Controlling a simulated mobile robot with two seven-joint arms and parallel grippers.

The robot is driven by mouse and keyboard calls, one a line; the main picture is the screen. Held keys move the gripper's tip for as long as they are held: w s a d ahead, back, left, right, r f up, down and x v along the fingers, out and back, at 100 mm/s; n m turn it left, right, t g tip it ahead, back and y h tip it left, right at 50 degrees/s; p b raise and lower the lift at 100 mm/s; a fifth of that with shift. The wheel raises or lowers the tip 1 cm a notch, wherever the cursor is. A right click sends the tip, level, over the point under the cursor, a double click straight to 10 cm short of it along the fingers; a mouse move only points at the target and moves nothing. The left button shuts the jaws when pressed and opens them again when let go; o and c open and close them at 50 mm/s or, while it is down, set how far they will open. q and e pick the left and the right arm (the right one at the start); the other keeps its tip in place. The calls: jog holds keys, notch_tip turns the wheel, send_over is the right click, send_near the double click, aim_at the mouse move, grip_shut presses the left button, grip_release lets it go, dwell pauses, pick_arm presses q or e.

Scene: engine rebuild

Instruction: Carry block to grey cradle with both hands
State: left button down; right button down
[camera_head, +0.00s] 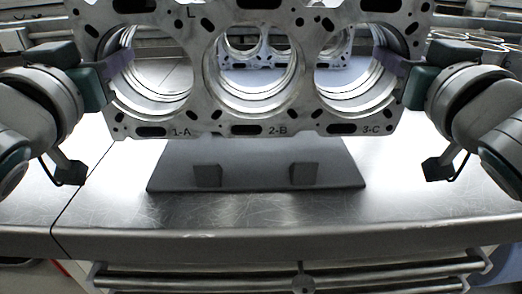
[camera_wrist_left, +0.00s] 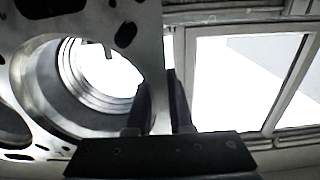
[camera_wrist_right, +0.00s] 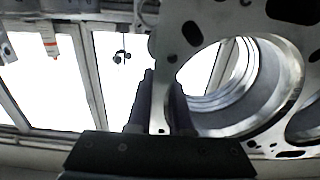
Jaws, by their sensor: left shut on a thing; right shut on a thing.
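The engine block (camera_head: 205,100) is a grey metal casting with three large round bores, marked 1-A, 2-B and 3-C, and it fills the upper middle of the head view. My left gripper (camera_head: 108,72) is shut on the block's left edge; in the left wrist view its fingers (camera_wrist_left: 162,105) lie on both sides of the wall. My right gripper (camera_head: 398,72) is shut on the right edge, its fingers (camera_wrist_right: 160,105) also straddling the wall. The block appears held above the grey cradle (camera_head: 255,172), a flat dark plate with two small upright blocks. The cradle's rear is hidden behind the block.
The steel worktop (camera_head: 420,195) is clear on both sides of the cradle. Another metal part with round holes (camera_head: 325,52) shows through the bores, farther back. Several ring-shaped parts (camera_head: 470,45) stand at the back right. Drawers with bar handles (camera_head: 300,275) lie below the front edge.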

aim_at(122, 92)
pick_arm(q)
jog(key=shift+a, duration=0.2)
pick_arm(e)
jog(key=shift+d, duration=0.25)
